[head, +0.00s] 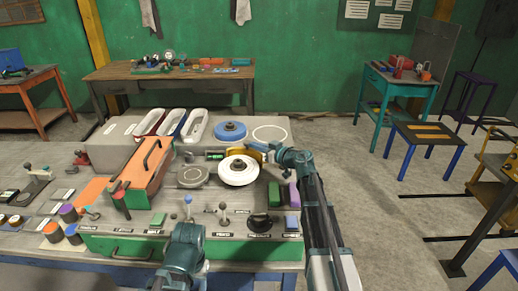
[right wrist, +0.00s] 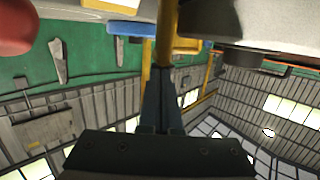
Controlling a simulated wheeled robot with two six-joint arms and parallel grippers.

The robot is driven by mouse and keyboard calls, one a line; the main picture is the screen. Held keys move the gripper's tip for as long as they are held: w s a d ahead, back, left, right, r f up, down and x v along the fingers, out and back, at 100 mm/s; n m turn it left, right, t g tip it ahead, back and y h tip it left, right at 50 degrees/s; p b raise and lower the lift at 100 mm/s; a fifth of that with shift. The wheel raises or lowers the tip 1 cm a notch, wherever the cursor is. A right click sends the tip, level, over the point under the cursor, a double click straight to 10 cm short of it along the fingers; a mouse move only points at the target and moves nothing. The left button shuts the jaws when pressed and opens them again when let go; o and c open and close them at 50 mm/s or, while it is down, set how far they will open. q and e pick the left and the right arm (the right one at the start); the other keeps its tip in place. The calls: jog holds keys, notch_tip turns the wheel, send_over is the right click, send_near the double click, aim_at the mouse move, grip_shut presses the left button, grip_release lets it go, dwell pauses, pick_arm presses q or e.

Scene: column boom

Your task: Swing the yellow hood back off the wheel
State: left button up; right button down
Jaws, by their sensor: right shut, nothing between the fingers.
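The yellow hood (head: 250,153) is a small piece at the back of the white wheel (head: 239,171) on the grey console. The wheel's top face is mostly uncovered. My right gripper (head: 260,147) is shut and empty, at the hood's back right side in the head view. In the right wrist view its closed dark fingers (right wrist: 161,80) point at a yellow bar (right wrist: 167,35). The tips look very close to that bar; I cannot tell whether they touch. A teal part of my left arm shows at the bottom of the head view, but no left fingers can be made out.
An orange sloped cover (head: 146,170) with a handle stands left of the wheel. A blue disc (head: 230,131) and a white ring (head: 270,134) lie behind it. Open floor lies to the right.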

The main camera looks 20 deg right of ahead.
jog(key=shift+x, duration=0.8)
jog(key=shift+r, duration=0.2)
